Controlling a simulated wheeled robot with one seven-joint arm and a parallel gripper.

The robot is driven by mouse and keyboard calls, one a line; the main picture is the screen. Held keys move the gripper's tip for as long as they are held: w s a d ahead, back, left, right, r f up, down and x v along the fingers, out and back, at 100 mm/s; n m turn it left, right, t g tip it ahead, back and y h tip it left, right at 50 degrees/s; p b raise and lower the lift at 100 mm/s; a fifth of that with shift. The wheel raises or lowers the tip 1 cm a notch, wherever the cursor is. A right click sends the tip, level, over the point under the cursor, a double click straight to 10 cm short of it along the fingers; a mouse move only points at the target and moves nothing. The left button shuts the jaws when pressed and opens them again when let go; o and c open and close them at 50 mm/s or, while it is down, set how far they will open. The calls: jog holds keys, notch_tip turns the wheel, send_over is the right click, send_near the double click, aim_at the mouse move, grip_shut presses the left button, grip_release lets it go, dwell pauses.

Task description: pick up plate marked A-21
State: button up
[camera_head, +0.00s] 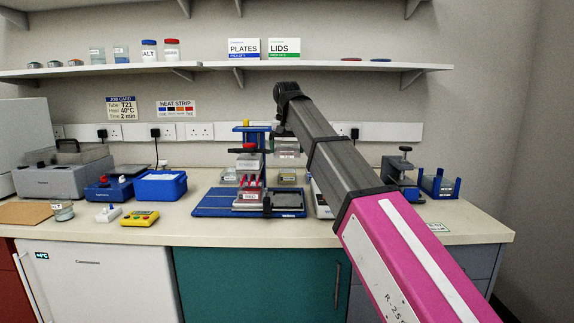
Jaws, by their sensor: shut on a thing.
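My gripper (281,136) hangs down at the end of my arm, beside a blue upright stand over the back of the bench. It is shut on a small clear, pale-greenish plate (288,149), held above the worktop. The marking on this plate is too small to read, so I cannot tell whether it is A-21. Another small plate or box (287,178) sits lower down on the bench. The fingertips are small and partly hidden by the wrist.
The blue stand (240,137) rises from a blue base board (212,203) close left of my gripper. A blue tub (160,186) and a yellow device (139,219) stand left. A clamp-like device (398,170) and blue rack (438,184) stand right. A shelf (330,67) runs above.

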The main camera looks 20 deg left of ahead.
aim_at(287, 150)
notch_tip(287, 150, up, 12)
jog(key=shift+f, duration=0.2)
dwell(0.4)
notch_tip(287, 150, up, 3)
jog(key=shift+f, duration=0.1)
dwell(0.5)
